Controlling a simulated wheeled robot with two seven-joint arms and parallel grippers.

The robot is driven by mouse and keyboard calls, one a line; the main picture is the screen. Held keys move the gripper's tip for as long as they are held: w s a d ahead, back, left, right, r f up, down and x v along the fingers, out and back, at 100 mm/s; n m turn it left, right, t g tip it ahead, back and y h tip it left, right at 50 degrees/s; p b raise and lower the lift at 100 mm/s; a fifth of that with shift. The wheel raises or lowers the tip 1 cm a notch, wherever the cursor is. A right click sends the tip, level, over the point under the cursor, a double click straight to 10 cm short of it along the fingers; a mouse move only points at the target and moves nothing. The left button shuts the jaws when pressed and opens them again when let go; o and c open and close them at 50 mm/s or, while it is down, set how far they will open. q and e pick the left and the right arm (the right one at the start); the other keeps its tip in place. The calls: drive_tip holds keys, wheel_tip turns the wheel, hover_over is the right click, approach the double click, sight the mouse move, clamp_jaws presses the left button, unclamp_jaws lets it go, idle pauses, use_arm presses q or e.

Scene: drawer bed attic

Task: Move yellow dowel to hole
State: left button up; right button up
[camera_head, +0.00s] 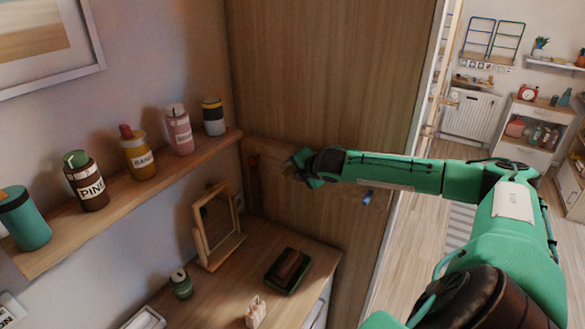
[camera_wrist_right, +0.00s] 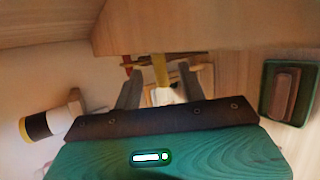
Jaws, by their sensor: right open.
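My right gripper (camera_head: 298,167) is open. It reaches in from the right to the wooden panel, near the right end of the wall shelf. Its two grey fingers (camera_wrist_right: 161,82) stand apart in the right wrist view. A small yellowish upright piece (camera_wrist_right: 161,70) shows in the gap between them; I cannot tell whether it is the yellow dowel or part of something behind. I cannot tell whether it touches a finger. The yellow dowel and the hole cannot be made out clearly in the head view. My left gripper is not in view.
A wooden wall shelf (camera_head: 130,200) carries several jars. A mirror (camera_head: 214,228) and a dark green tray (camera_head: 306,258) stand on the desk (camera_head: 225,285) below. The tall wooden panel (camera_head: 330,70) stands behind my right gripper. Open floor (camera_head: 425,215) lies to the right.

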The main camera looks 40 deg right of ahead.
drive_tip(key=shift+w+f, duration=0.3)
drive_tip(key=shift+w, duration=0.15)
clamp_jaws()
idle(0.3)
